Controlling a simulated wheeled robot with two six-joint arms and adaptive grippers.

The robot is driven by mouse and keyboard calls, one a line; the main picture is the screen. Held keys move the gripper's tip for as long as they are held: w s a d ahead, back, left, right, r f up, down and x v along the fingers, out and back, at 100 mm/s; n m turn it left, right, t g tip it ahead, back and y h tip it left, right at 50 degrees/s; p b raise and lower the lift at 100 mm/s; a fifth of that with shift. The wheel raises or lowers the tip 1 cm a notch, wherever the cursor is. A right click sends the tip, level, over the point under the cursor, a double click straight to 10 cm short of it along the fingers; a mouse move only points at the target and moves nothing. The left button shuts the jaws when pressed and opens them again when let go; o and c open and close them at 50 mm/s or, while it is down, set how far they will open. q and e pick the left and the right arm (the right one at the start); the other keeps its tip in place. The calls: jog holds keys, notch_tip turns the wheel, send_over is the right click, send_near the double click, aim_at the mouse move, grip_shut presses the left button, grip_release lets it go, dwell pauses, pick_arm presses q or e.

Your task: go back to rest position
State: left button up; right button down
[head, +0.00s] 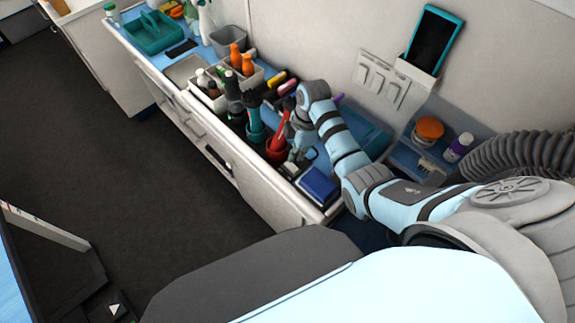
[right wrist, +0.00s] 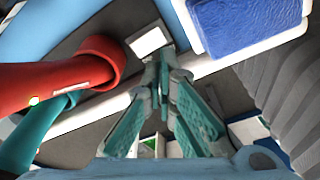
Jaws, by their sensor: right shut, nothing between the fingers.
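My right arm reaches in from the right of the head view over the counter. Its gripper (head: 298,153) is low over the counter's near end, beside a red tool in a red holder (head: 275,151) and a blue block (head: 318,184). In the right wrist view the fingers (right wrist: 165,62) come together at their tips with nothing between them. There the red holder (right wrist: 97,62) is on the left and the blue block (right wrist: 240,22) at upper right, both apart from the fingertips. My left gripper does not show.
A teal holder (head: 256,134) and a caddy of bottles (head: 212,97) stand along the counter. A grey hose (head: 520,152) is at right. The dark floor (head: 110,150) is clear.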

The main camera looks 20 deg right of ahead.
jog(key=shift+r, duration=1.25)
jog(key=shift+w, duration=0.1)
